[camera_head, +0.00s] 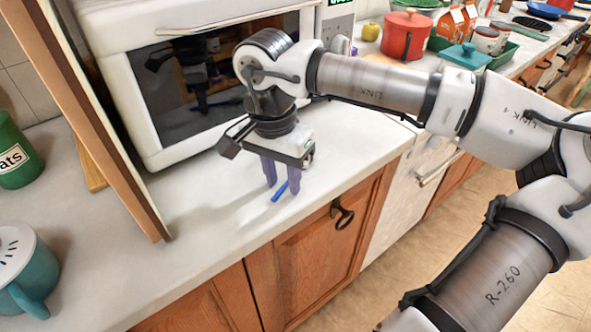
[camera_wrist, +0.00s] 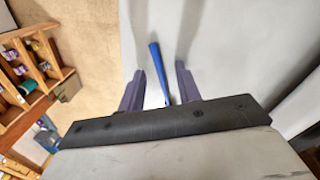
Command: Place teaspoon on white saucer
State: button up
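A slim blue object (camera_head: 279,191), which looks like the teaspoon's handle, lies on the white counter near its front edge. It also shows in the wrist view (camera_wrist: 157,70), running between the fingers; its lower end is hidden behind the gripper body, and I cannot make out a spoon bowl. My gripper (camera_head: 282,186) points down over it. The two purple fingers are apart, one on each side of the blue object, with a gap on both sides in the wrist view. I see no white saucer in either view.
A white microwave (camera_head: 125,95) stands close behind my gripper. A wooden board (camera_head: 85,110) stands upright to the left, with a green canister (camera_head: 15,155) and a teal mug (camera_head: 32,280) beyond it. A red pot (camera_head: 403,38) and teal dish (camera_head: 465,57) stand at the back right.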

dwell(0.4)
grip_shut()
dwell(0.4)
